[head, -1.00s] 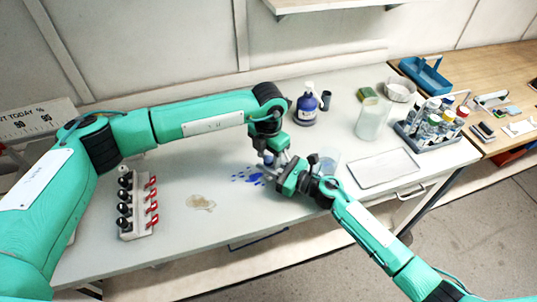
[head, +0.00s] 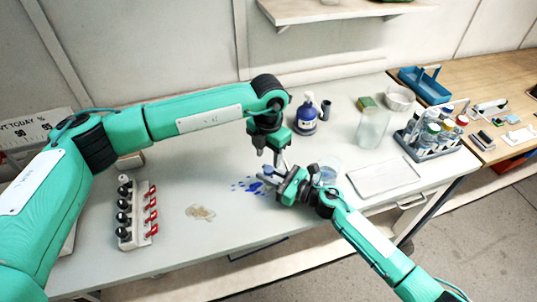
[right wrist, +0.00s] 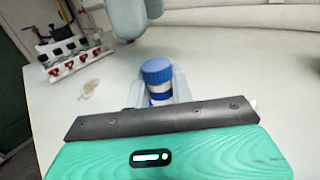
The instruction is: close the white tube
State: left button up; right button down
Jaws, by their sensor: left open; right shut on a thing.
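The white tube (right wrist: 160,97) stands in the right wrist view between the fingers of my right gripper. A ribbed blue cap (right wrist: 157,72) sits on its top, and a blue band shows lower down. I cannot tell how tightly the cap is seated. In the head view my right gripper (head: 271,181) is shut on the tube above the bench, and the blue cap shows as a small spot (head: 268,170). My left gripper (head: 269,155) is open and empty, pointing down just above the cap. Part of it shows at the top of the right wrist view. The tube's lower part is hidden.
Blue spots (head: 245,186) and a brownish spill (head: 200,212) mark the bench. A blue pump bottle (head: 305,118), a clear beaker (head: 371,130), a tray (head: 383,177) and a tube rack (head: 432,140) are right.

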aim_at(268, 169)
pick_arm(q)
jog(key=shift+r+n, duration=1.5)
jog(key=shift+r, duration=0.15)
jog(key=shift+f, duration=4.05)
grip_shut()
jog(key=shift+m, duration=1.6)
jog(key=shift+a, duration=0.1)
grip_release()
